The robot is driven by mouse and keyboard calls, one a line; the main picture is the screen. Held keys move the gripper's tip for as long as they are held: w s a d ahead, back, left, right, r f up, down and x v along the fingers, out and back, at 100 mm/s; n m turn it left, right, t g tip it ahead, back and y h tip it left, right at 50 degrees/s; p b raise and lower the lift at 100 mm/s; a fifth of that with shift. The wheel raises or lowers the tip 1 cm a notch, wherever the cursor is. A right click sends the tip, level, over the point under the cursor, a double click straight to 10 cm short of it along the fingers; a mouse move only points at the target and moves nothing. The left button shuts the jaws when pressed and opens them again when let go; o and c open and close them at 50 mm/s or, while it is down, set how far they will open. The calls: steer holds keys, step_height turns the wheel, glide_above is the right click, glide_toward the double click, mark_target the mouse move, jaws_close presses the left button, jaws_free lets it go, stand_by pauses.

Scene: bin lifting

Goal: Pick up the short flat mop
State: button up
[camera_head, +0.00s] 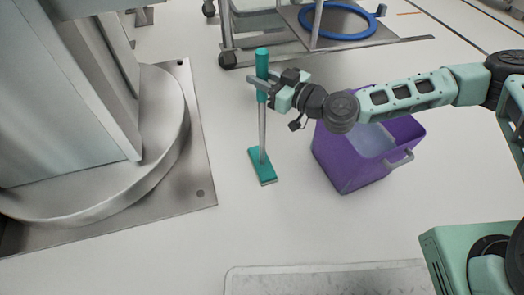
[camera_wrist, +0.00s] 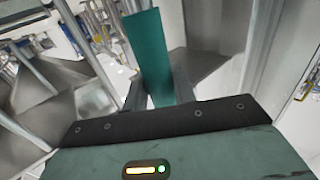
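The short flat mop (camera_head: 262,135) stands upright on the white floor, with a teal grip at the top, a grey pole and a flat teal base (camera_head: 262,166). My gripper (camera_head: 262,84) reaches in from the right at the height of the teal grip, with its fingers around it. In the wrist view the teal grip (camera_wrist: 152,55) stands between the two fingers (camera_wrist: 162,95). The fingers lie close against both sides of it, so the gripper looks shut on it. The mop's base appears to rest on the floor.
A purple bin (camera_head: 350,165) with a grey handle stands right of the mop, below my arm. A large metal column (camera_head: 150,150) on a floor plate fills the left. A wheeled metal cart (camera_head: 300,45) with a blue ring stands behind.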

steer(key=c, duration=0.4)
steer(key=shift+o, duration=0.2)
